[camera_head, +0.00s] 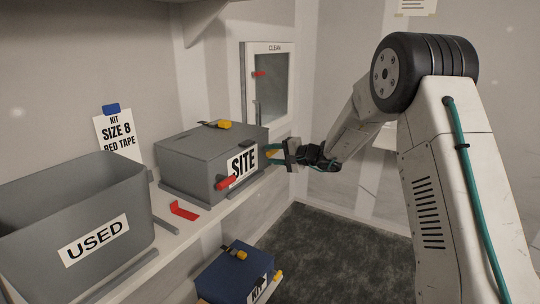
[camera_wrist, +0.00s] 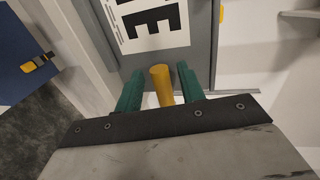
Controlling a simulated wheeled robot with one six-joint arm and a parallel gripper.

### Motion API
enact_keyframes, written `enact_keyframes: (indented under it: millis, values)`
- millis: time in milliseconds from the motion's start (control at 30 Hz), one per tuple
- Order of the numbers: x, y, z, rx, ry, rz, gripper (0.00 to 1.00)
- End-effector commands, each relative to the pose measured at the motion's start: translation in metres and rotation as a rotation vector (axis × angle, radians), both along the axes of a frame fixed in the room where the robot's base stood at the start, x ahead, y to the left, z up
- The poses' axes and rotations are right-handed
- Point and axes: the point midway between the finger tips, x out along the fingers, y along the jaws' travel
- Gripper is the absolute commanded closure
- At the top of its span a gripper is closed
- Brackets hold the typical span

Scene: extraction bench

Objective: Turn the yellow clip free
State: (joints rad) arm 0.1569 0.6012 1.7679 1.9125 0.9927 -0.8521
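The grey SITE box (camera_head: 190,160) stands on the shelf with its lid down. A yellow clip (camera_wrist: 162,85) sticks out from its front face beside the SITE label (camera_wrist: 152,22); in the head view the clip (camera_head: 271,153) shows at the box's right end. My gripper (camera_head: 272,153) is at that end, and its green fingers (camera_wrist: 160,84) stand on either side of the clip. A narrow gap shows on both sides of it, so the fingers are open around it. A red clip (camera_head: 226,183) sticks out at the front's left. A yellow and black catch (camera_head: 218,124) lies on the lid.
A grey USED bin (camera_head: 130,209) stands left on the shelf. A red bent piece (camera_head: 184,210) lies between bin and box. A navy kit box (camera_head: 222,276) with yellow clips sits below. A framed CLEAN panel (camera_head: 250,90) is on the wall behind.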

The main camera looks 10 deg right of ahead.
Motion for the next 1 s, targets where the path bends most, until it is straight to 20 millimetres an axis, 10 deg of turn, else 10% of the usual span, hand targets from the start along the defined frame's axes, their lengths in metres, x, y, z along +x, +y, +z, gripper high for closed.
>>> enact_keyframes:
  millis: [400, 1000]
  values:
    - [-0.042, -0.041, 0.011, 0.000, 0.001, 0.000, 0.61]
    - [-0.048, -0.039, 0.008, 0.035, 0.056, 0.014, 0.61]
